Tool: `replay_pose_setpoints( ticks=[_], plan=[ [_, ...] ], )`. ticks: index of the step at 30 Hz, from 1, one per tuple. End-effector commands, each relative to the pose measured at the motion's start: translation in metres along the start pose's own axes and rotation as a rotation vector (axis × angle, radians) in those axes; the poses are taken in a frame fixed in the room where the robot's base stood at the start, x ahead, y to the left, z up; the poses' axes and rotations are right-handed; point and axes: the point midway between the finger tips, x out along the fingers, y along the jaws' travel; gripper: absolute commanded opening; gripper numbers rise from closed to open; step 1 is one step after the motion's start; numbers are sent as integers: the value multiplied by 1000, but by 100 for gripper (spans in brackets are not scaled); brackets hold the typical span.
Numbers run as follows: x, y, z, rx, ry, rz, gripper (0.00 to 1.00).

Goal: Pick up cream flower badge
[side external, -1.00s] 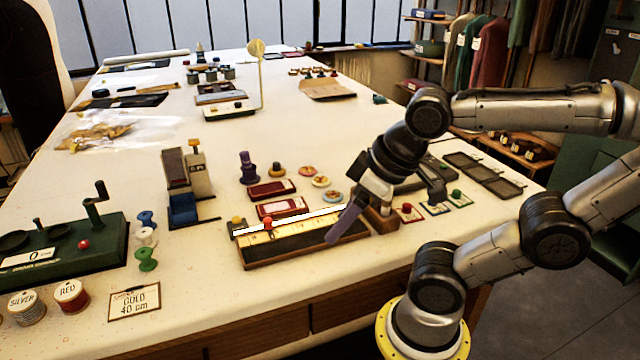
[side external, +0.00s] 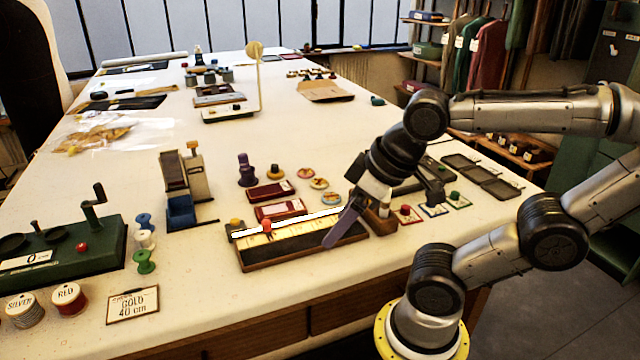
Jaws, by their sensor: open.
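Several small round badges lie on the table behind the ruler board. One is pinkish (side external: 306,172), one is pale and yellowish (side external: 319,184), and one is blue-rimmed (side external: 331,198). They are too small for me to tell for certain which is the cream flower badge. My gripper (side external: 330,241) is open and points down and to the left over the right part of the ruler board. It is in front of the badges, apart from them, and I see nothing held. Its far finger is hardly visible from this side.
The ruler board (side external: 285,254) lies below my gripper. Two dark red boxes (side external: 270,190) and a purple spool (side external: 246,170) stand left of the badges. A wooden block (side external: 381,220) and small coloured-knob cards (side external: 407,215) are at the right.

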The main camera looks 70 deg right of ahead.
Motion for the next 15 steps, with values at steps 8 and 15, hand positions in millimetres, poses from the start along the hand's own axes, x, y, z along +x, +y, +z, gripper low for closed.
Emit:
replay_pose_setpoints(
  ticks=[8, 15],
  plan=[
    [0, 0, 0, 0, 0, 0, 100],
    [-3, 1, 0, 101, -11, 4, 100]
  ],
)
